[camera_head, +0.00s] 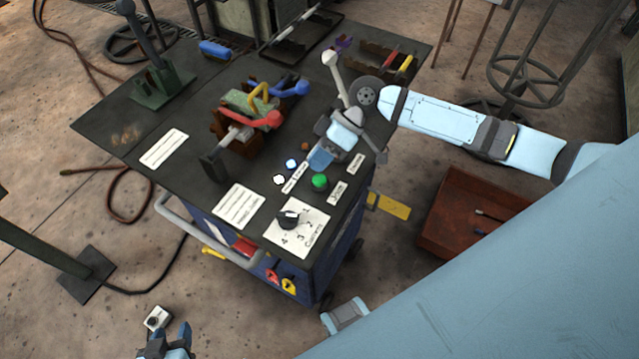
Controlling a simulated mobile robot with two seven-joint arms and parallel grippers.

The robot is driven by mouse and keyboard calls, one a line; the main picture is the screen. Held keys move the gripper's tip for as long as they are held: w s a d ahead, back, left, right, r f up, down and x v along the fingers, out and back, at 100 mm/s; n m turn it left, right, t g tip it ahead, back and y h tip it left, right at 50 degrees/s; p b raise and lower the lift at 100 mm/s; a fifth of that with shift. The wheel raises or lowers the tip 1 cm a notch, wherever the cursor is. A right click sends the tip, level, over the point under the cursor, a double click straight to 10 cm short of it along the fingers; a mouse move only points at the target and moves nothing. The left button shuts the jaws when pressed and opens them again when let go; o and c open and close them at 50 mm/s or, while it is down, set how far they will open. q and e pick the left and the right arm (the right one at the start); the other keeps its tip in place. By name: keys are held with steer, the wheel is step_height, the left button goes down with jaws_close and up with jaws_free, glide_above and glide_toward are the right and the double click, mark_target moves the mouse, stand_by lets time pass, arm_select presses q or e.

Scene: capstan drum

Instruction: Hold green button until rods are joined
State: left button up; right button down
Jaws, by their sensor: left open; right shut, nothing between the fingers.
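The round green button (320,182) is on the dark top of the cart, near its right edge. My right gripper (319,160) is shut and empty, its fingertips just behind the button in the picture. I cannot tell whether they touch it; its top shows uncovered. A clamp fixture (250,110) with red, yellow and blue handles sits mid-table. A pale rod (236,136) reaches from it toward a dark upright plate. The meeting point of the rods is hidden by the handles. My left gripper (172,340) is open, low at the bottom edge, away from the cart.
A dial (289,218) on a white numbered plate, small blue, white and orange buttons and paper labels surround the green button. A white-knobbed lever (333,70) stands behind my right gripper. A green vise-like stand (160,82) is at the back left. A red-brown bin (465,215) stands on the floor.

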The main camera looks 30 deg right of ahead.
mark_target(320, 180)
steer(key=shift+f, duration=0.85)
arm_select(q)
steer(key=shift+w+d, duration=0.2)
arm_select(e)
steer(key=shift+f, duration=0.1)
arm_select(q)
steer(key=shift+a, duration=0.15)
steer(key=shift+d, duration=0.25)
steer(key=shift+a, duration=0.25)
arm_select(e)
steer(key=shift+f, duration=0.1)
stand_by(0.3)
arm_select(q)
steer(key=shift+s, duration=0.1)
arm_select(e)
steer(key=shift+f, duration=0.1)
steer(key=shift+f, duration=0.2)
